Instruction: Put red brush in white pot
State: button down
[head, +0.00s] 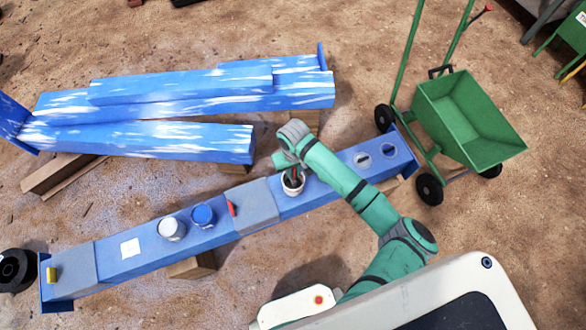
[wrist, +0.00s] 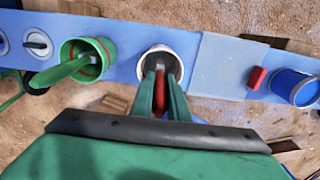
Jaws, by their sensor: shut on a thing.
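The white pot (head: 287,189) stands on the blue beam, right of the grey pad in the head view. It also shows in the wrist view (wrist: 172,50), just beyond my fingertips. My gripper (wrist: 160,78) is shut on the red brush (wrist: 159,92), which shows as a red strip between the green fingers. The fingertips and the brush are over or inside the mouth of the white pot. The brush's lower end is hidden, so I cannot tell whether it touches the pot's bottom.
A green pot (wrist: 68,50) with a green handle stands close to the white pot. On the other side are a red block (wrist: 257,78) and a blue pot (head: 203,216). Another white pot (head: 171,228) stands farther left. A green wheelbarrow (head: 470,120) is at right.

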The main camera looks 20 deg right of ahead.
jog(key=shift+a+f, duration=0.1)
jog(key=shift+f, duration=0.1)
jog(key=shift+s, duration=0.1)
jog(key=c, duration=1.6)
grip_release()
jog(key=shift+c, duration=0.2)
